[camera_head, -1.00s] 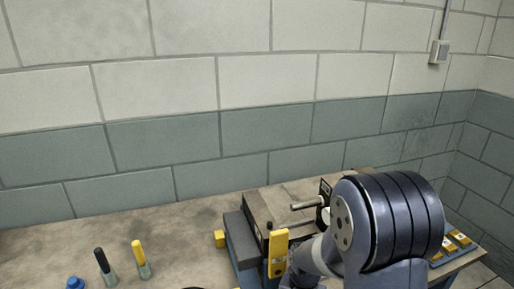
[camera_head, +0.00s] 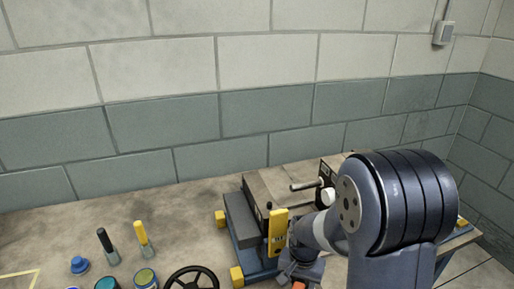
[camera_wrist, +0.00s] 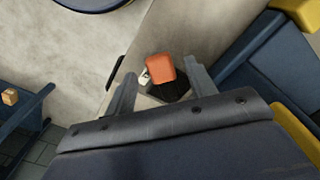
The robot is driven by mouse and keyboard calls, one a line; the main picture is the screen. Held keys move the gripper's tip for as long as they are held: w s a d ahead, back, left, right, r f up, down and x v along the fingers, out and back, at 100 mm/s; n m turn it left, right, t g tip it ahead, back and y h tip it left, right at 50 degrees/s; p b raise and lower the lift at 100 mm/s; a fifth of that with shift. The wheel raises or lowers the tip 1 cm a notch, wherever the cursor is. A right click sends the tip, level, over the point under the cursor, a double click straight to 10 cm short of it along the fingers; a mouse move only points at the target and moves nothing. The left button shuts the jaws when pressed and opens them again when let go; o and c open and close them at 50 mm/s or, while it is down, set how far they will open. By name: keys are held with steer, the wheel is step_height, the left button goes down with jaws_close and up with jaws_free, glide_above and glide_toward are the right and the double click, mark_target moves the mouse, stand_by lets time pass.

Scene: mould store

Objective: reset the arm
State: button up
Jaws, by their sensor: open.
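My gripper (camera_wrist: 161,70) is open in the wrist view, with its two grey fingers apart. An orange-topped object (camera_wrist: 160,67) with a black lower part shows between the fingers in that view. I cannot tell whether it touches them. A small pale piece (camera_wrist: 144,76) is beside it. In the head view my arm crosses the lower right, and its bulky joint hides part of the bench. Only a bit of orange shows at the bottom edge there, near the end of my arm.
A grey machine with a yellow lever (camera_head: 278,232) stands on the bench (camera_head: 70,222) just left of my arm. A black handwheel (camera_head: 191,277), several jars and two handled tools (camera_head: 144,240) are further left. The block wall (camera_head: 150,140) is behind. The bench's back left is clear.

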step_height(320, 180, down, 2)
steer(key=shift+f, duration=0.1)
steer(key=shift+s+d+n, duration=0.2)
steer(key=shift+d+n, duration=0.4)
steer(key=shift+n, duration=0.7)
